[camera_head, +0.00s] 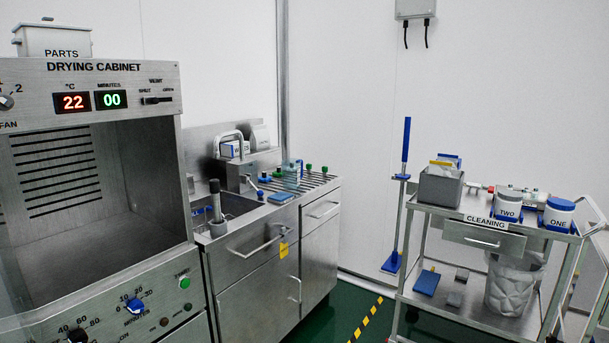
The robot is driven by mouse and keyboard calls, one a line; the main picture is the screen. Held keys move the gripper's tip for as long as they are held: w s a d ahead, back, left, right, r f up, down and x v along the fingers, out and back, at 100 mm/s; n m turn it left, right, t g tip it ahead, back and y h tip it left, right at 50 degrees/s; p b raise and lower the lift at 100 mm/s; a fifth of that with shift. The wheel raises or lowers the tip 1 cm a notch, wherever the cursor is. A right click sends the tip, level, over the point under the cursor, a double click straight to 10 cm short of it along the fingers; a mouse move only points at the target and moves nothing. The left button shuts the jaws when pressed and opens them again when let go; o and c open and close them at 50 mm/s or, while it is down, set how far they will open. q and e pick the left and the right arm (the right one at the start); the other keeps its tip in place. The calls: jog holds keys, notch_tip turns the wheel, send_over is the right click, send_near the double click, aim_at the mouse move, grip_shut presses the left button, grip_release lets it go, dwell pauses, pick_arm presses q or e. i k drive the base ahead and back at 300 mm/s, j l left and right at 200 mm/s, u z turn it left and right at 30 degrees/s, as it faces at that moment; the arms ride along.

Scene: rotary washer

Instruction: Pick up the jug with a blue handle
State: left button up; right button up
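A small clear vessel (291,176) with blue on its right side stands on the ribbed drainboard (318,184) right of the sink. It looks like the jug with a blue handle, but it is too small to be certain. It appears upright. Neither of my grippers shows in the head view.
Small green- and blue-topped items stand around the vessel, and a blue pad (280,198) lies in front. The sink (232,203) and tap (227,140) are to the left, beside the drying cabinet (95,190). A cleaning cart (484,240) stands right, with green floor between.

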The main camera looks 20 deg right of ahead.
aim_at(292, 169)
jog(key=i+l, duration=0.15)
jog(key=l, duration=0.25)
jog(key=i+l+z, duration=0.1)
jog(key=l, duration=0.25)
jog(key=i+l+z, duration=0.1)
jog(key=i+l, duration=0.35)
jog(key=i+l+z, duration=0.1)
jog(key=i+l, duration=0.3)
jog(key=i, duration=0.15)
jog(key=i+l+z, duration=0.1)
jog(key=i+l, duration=0.25)
jog(key=i, duration=0.2)
